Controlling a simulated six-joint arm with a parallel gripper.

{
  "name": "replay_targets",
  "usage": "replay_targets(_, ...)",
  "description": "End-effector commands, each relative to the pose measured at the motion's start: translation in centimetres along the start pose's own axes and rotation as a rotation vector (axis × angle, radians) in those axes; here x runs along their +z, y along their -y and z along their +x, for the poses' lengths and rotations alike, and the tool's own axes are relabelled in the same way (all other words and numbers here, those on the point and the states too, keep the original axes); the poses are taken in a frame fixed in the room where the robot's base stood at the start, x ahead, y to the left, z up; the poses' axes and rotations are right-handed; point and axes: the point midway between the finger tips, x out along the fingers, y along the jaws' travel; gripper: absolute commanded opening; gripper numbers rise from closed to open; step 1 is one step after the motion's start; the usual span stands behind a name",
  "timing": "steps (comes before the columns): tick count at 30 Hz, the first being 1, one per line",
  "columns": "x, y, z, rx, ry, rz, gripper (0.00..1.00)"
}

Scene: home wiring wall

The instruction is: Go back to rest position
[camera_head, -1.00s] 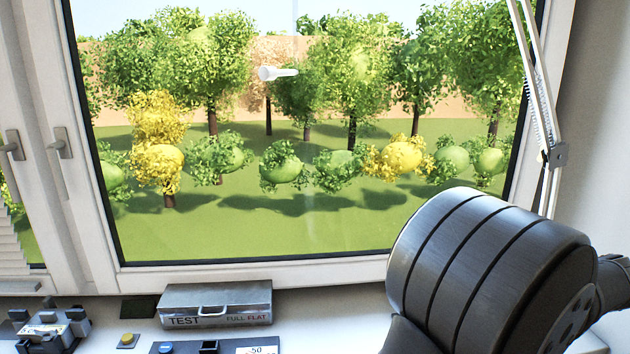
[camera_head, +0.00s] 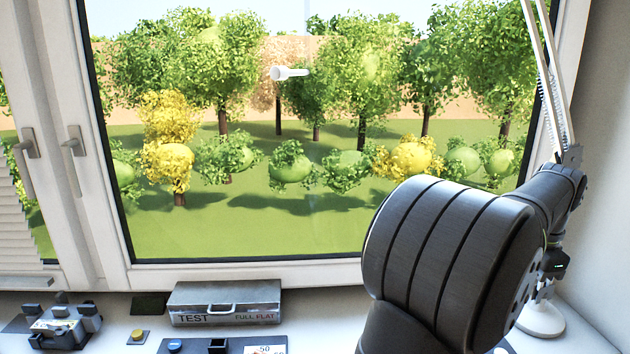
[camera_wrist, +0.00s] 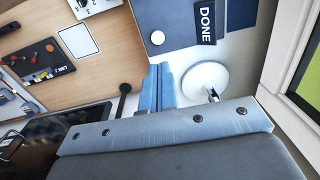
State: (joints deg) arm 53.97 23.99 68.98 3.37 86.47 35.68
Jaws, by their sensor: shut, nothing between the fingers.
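My gripper (camera_wrist: 160,72) shows in the wrist view. Its two blue-grey fingers are together, with nothing between them. The fingers appear close to the round white lamp base (camera_wrist: 207,80), which lies to their right in that view; I cannot tell the distance in depth.
The lamp base (camera_head: 543,318) stands at the right in the head view. A metal TEST box (camera_head: 225,302) and a switch block (camera_head: 55,322) sit on the sill. A blue DONE tray (camera_wrist: 240,18) and a wooden board (camera_wrist: 120,48) show in the wrist view.

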Motion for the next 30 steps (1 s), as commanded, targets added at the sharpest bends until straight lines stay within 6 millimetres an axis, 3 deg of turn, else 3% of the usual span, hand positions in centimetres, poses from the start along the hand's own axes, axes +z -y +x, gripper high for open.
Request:
replay_targets(2,0.0,0.2,-0.9,0.042,-0.033,-0.025,0.00)
replay_targets(4,-1.2,0.0,-0.6,0.057,-0.029,0.000,0.00)
replay_targets(18,-1.4,-0.5,9.0,0.057,-0.023,0.003,0.00)
replay_targets(30,-1.3,0.0,0.4,0.051,-0.030,0.003,0.00)
